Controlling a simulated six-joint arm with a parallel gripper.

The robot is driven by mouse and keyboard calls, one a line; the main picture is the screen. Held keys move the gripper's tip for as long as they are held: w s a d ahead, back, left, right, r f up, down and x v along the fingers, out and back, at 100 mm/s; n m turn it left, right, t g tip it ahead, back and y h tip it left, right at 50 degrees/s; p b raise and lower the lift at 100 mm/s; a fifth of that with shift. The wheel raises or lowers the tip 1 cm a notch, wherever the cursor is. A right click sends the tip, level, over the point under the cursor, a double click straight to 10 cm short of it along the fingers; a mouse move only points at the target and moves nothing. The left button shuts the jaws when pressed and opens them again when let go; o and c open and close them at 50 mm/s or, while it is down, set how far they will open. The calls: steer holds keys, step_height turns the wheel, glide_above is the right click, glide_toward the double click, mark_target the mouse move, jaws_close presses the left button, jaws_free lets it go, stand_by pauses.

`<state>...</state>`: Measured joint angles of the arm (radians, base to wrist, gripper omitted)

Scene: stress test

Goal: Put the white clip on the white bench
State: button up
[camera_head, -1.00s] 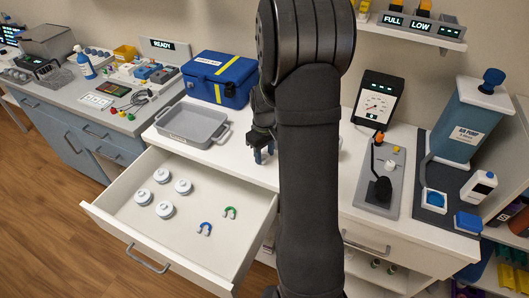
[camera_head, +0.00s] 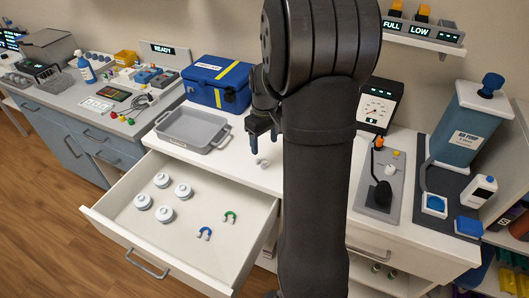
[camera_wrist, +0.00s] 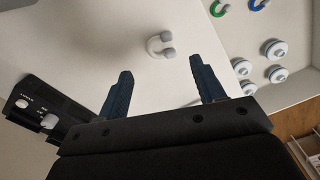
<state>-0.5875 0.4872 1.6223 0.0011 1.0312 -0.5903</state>
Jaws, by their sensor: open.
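The white clip (camera_head: 262,161), a small U shape, lies on the white bench (camera_head: 232,163), right of the grey tray. In the wrist view the clip (camera_wrist: 157,46) lies flat on the pale bench top, beyond the fingertips and between their lines. My gripper (camera_head: 263,142) is above the clip, pointing down. In the wrist view my gripper (camera_wrist: 160,85) has its two dark blue fingers wide apart with nothing between them. The clip is apart from both fingers.
The open drawer (camera_head: 130,229) holds several white round jars, a blue clip (camera_head: 205,232) and a green clip (camera_head: 230,216). A grey tray (camera_head: 192,128) and a blue case (camera_head: 218,83) stand on the bench. A gauge device (camera_head: 376,105) stands to the right.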

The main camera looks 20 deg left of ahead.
step_height(320, 180, up, 5)
glide_above(264, 160)
steer(key=shift+d+f, duration=0.15)
steer(key=shift+f, duration=0.1)
step_height(264, 160, down, 12)
steer(key=shift+r, duration=1.85)
steer(key=shift+f, duration=0.1)
